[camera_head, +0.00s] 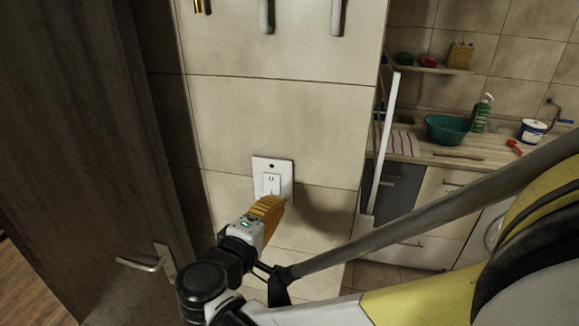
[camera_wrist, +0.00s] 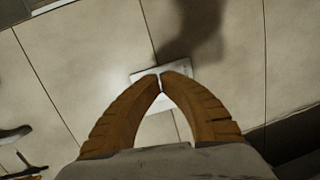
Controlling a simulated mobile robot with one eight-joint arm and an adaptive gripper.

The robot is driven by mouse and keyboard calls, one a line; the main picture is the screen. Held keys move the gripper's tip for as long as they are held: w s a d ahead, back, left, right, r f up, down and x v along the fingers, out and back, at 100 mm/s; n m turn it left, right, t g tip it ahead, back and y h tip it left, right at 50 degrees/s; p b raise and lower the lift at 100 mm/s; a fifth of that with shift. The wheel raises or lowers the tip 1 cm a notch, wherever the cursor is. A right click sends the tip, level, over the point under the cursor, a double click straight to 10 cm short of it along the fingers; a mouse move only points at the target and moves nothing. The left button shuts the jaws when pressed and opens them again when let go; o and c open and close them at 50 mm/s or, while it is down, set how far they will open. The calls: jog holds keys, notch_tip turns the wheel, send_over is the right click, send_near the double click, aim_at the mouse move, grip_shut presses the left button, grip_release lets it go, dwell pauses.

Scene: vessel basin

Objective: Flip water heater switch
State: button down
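The water heater switch (camera_head: 271,183) is a white rocker on a white wall plate (camera_head: 258,164), fixed upright on the beige tiled wall. My gripper (camera_head: 278,203) has orange fingers and points at the plate's lower part in the head view. In the wrist view my gripper (camera_wrist: 161,75) has its two fingertips together, with nothing seen held between them. The white plate (camera_wrist: 142,74) shows behind the tips there, and the fingers hide most of it. I cannot tell whether the tips touch the switch.
A dark door (camera_head: 80,130) with a metal handle (camera_head: 142,264) stands at the left. Pipe ends (camera_head: 266,16) hang above the switch. To the right are a counter (camera_head: 480,150) with a green basin (camera_head: 447,129) and a soap bottle (camera_head: 481,114). The wall around the plate is clear.

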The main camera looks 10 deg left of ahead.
aim_at(268, 191)
jog(key=s+a+n+y, duration=0.2)
jog(key=s+a, duration=0.3)
jog(key=s, duration=0.2)
jog(key=shift+f+n+t+y, duration=0.3)
jog(key=shift+f+n, duration=0.1)
jog(key=shift+f, duration=0.05)
jog(key=shift+a, duration=0.1)
jog(key=w, duration=0.4)
jog(key=w+f+b, duration=0.1)
jog(key=w, duration=0.4)
jog(key=w+d, duration=0.1)
jog(key=w, duration=0.4)
jog(key=shift+f+b, duration=0.35)
jog(key=shift+f, duration=0.05)
jog(key=shift+w+f+b, duration=0.35)
jog(key=shift+w+b, duration=0.1)
jog(key=shift+b, duration=0.5)
jog(key=shift+r, duration=0.2)
jog(key=shift+f, duration=0.1)
